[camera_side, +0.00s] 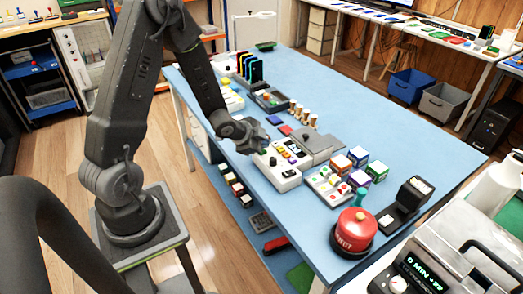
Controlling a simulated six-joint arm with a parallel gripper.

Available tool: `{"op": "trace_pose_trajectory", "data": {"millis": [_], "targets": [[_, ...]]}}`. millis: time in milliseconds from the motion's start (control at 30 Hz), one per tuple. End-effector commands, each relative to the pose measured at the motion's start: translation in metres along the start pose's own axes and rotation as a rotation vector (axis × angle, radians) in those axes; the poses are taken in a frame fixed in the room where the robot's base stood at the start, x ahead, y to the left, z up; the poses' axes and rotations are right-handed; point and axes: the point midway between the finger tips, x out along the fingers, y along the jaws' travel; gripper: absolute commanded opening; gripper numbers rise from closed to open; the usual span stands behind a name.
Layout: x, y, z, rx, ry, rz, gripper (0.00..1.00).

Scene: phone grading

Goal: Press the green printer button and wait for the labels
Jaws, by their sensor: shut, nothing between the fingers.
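My gripper (262,145) is at the near left part of the blue table, just above a white box (284,182) with several small buttons or pads on its top. It is shut and empty. Whether it touches the box cannot be told, as the hand hides part of the box. No green printer button can be made out clearly. A white panel (318,190) with small green, red and yellow pieces lies to the right of the box. I cannot tell which device is the printer, and no printed labels can be picked out.
A grey box (318,145) stands behind the white box. Coloured cubes (358,155) and a red round pot (354,231) stand to the right. Phones (256,70) stand in a rack at the back. The blue table (400,125) is clear at the right rear.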

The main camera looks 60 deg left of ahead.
Motion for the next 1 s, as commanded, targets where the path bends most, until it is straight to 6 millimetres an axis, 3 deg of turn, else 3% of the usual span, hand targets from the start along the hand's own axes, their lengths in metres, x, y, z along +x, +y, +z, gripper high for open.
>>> {"op": "trace_pose_trajectory", "data": {"millis": [1000], "targets": [[0.0068, 0.0050, 0.0050, 0.000, 0.000, 0.001, 0.00]]}}
